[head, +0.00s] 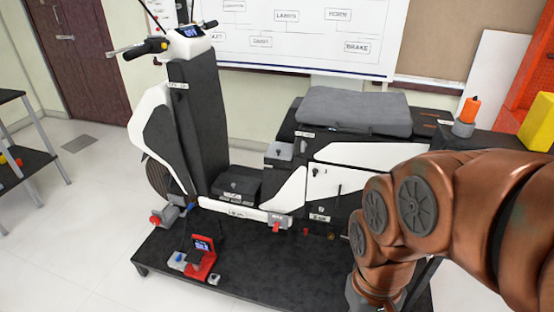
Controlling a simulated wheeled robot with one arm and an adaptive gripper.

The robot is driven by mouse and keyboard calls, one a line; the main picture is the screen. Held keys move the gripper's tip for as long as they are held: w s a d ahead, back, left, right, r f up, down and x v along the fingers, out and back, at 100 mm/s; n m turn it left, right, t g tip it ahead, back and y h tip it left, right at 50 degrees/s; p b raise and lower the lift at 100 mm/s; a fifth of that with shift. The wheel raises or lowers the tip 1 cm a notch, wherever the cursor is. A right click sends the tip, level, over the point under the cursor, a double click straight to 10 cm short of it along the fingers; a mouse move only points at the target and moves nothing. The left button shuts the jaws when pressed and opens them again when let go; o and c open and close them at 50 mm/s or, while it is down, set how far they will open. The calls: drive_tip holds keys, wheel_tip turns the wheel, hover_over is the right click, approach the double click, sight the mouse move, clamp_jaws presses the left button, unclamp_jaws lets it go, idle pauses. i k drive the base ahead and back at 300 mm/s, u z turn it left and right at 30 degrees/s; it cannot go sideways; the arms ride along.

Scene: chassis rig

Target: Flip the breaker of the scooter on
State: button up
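The scooter (205,120) stands on a black platform, its white front shield and handlebar at the left and its grey seat (355,108) at the right. Its body has several small labelled fittings: a grey box (281,152) below the seat's front, a black box (237,186) on the footboard, and a small red part (304,227) on the lower edge. I cannot tell which of these is the breaker or how its lever stands. My copper-coloured arm comes in from the right and bends down in front of the scooter's rear. My gripper's fingers are not visible.
On the platform (165,258) stands a red meter-like device (202,258) beside small grey blocks. An orange-topped item (467,115) and a yellow block (537,122) are at the right. A dark table (25,170) stands at the left. The floor between it and the platform is clear.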

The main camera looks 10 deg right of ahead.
sight(276, 224)
drive_tip(key=z, duration=0.45)
drive_tip(key=i, duration=0.3)
drive_tip(key=u, duration=0.65)
drive_tip(key=k, duration=0.5)
drive_tip(key=z, duration=0.8)
drive_tip(key=i, duration=0.8)
drive_tip(key=u, duration=2)
